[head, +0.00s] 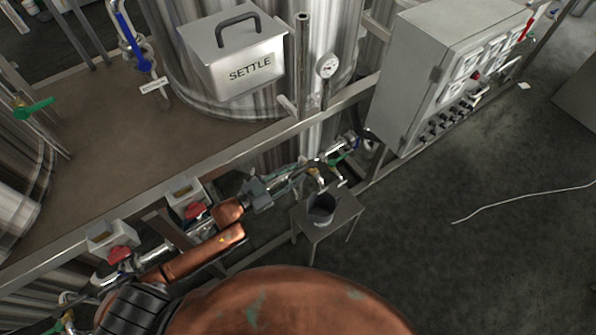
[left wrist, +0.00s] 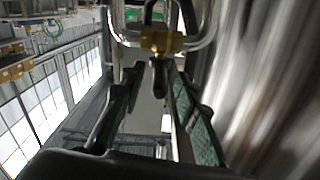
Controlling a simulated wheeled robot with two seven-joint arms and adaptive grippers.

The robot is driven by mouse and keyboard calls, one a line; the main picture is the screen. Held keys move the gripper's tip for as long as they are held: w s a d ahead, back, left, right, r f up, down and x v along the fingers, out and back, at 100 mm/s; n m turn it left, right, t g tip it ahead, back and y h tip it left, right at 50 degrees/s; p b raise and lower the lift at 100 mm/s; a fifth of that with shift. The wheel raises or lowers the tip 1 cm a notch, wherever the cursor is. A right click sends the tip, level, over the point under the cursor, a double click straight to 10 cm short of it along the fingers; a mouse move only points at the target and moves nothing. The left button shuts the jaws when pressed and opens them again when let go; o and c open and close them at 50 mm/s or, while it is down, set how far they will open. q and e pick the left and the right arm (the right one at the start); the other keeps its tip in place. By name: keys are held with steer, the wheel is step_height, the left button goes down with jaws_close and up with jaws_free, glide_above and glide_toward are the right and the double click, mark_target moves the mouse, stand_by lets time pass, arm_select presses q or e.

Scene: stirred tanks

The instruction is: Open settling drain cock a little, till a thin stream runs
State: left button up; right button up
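The settling tank (head: 345,60) stands at the back, under a box marked SETTLE (head: 235,60). Low at its front is a small brass cock (head: 314,173), above a grey bucket (head: 322,209). My left gripper (head: 306,167) reaches it from the left. In the left wrist view, the brass cock body (left wrist: 162,40) is just ahead, with a dark lever (left wrist: 158,78) hanging from it. The lever lies between the two green-padded fingers (left wrist: 154,92), which are apart, with gaps on both sides. No stream shows below the cock. My right gripper is out of view.
The bucket stands on a small grey stool (head: 342,213). A frame rail (head: 232,153) runs above the piping. Another valve with a green handle (head: 335,160) is close to the right. A control cabinet (head: 440,65) stands right.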

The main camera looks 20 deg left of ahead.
arm_select(q)
steer(key=shift+x, duration=0.9)
steer(key=shift+c, duration=0.3)
jaws_close()
